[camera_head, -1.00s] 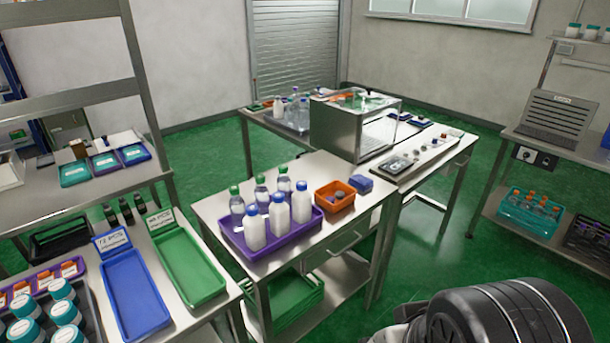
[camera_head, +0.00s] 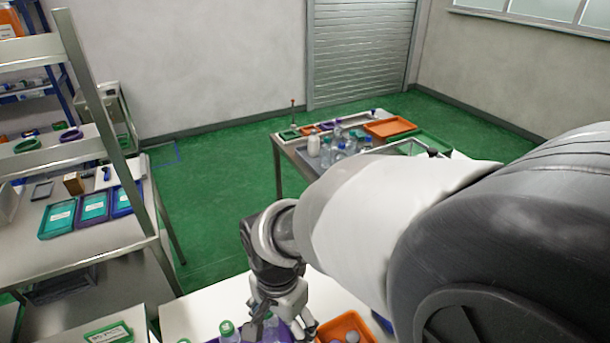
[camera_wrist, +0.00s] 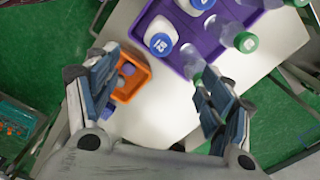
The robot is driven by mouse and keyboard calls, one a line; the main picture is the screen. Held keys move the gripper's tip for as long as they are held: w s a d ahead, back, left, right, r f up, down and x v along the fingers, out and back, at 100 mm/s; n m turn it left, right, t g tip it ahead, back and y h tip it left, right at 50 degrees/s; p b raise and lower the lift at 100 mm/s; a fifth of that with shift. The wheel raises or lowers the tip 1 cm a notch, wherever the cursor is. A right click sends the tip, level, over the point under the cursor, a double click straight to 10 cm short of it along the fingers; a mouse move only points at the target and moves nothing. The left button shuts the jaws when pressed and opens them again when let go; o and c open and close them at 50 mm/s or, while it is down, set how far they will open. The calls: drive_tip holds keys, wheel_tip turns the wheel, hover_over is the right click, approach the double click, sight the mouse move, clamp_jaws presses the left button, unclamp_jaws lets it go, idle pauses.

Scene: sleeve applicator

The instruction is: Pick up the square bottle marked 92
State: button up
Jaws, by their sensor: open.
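My gripper (camera_wrist: 155,75) is open and empty, fingers spread above the white table. In the head view my gripper (camera_head: 282,318) hangs over the table at the bottom edge. The purple tray (camera_wrist: 181,18) holds bottles ahead of the fingers. A white bottle with a blue cap (camera_wrist: 160,43) stands at its near corner; the cap has a white mark I cannot read surely. Another blue-capped bottle (camera_wrist: 200,4) is cut off at the top. A clear, green-capped bottle (camera_wrist: 246,42) stands to the right. A green-capped bottle (camera_head: 228,330) also shows in the head view. I cannot tell which is marked 92.
An orange bin (camera_wrist: 133,83) with small purple pieces sits beside the left finger; it also shows in the head view (camera_head: 343,322). The white table (camera_wrist: 165,115) is bare between bin and tray. A far table holds bottles (camera_head: 340,143). A shelf rack (camera_head: 92,95) stands left.

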drive_tip(key=f+b, duration=0.1)
drive_tip(key=f, duration=0.2)
drive_tip(key=f+b, duration=0.1)
drive_tip(key=f, duration=0.3)
drive_tip(key=f+b, duration=0.1)
drive_tip(key=f, duration=0.3)
drive_tip(key=shift+s+a+f+b, duration=0.15)
drive_tip(key=shift+s+a+b, duration=0.05)
drive_tip(key=shift+s+b, duration=0.15)
drive_tip(key=f, duration=0.2)
drive_tip(key=f+b, duration=0.1)
drive_tip(key=f, duration=0.1)
drive_tip(key=f+b, duration=0.1)
drive_tip(key=f, duration=0.1)
drive_tip(key=shift+w+f, duration=0.2)
drive_tip(key=shift+w, duration=0.15)
drive_tip(key=shift+r, duration=0.1)
drive_tip(key=shift+c, duration=0.4)
drive_tip(key=c, duration=1.3)
drive_tip(key=shift+r, duration=0.1)
